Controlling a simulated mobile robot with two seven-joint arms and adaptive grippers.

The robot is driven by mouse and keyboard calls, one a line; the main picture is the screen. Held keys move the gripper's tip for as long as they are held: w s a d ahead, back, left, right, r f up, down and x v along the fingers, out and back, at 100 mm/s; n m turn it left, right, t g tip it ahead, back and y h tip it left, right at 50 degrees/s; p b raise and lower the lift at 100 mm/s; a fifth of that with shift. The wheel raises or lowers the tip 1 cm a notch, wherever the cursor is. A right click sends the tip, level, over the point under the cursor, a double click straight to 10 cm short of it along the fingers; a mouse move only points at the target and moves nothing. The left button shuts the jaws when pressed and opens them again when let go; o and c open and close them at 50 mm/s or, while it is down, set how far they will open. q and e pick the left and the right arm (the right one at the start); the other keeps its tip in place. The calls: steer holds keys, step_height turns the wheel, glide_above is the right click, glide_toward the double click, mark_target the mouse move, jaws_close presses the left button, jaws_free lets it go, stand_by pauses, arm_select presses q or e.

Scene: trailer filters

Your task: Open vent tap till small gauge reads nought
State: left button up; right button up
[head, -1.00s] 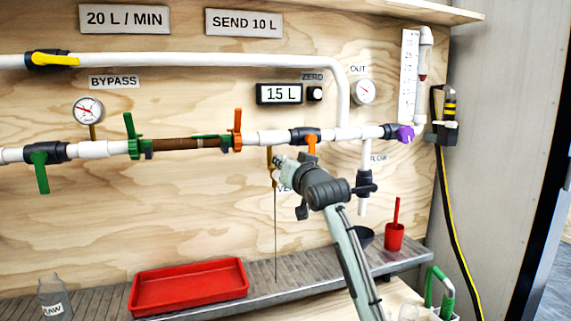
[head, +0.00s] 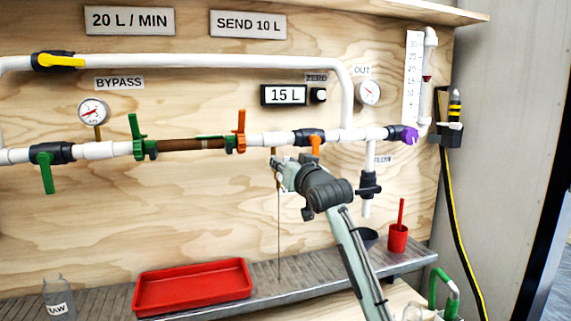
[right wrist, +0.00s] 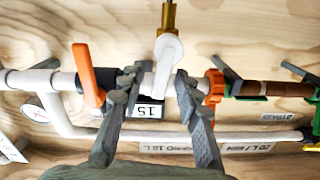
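The brass vent tap (right wrist: 170,15) with its white lever (right wrist: 167,55) shows at the top middle of the right wrist view. My right gripper (right wrist: 159,78) is open, one finger on each side of the lever's end; I cannot tell whether either finger touches it. In the head view my right gripper (head: 278,172) is at the tap, below the main pipe, and hides most of it and its label. A round gauge (head: 93,112) stands on the pipe at left, another (head: 368,93) is under the OUT label; their readings are too small to tell. My left gripper is not in view.
An orange-handled valve (head: 314,140) is just right of the gripper, and an orange clamp (head: 240,130) is to its left. A thin vertical line (head: 279,235) runs down from the tap to the grey shelf (head: 290,285). A red tray (head: 193,286) and red cup (head: 398,238) stand there.

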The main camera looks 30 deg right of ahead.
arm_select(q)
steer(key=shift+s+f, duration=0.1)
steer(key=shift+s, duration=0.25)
arm_select(e)
steer(key=v, duration=1.2)
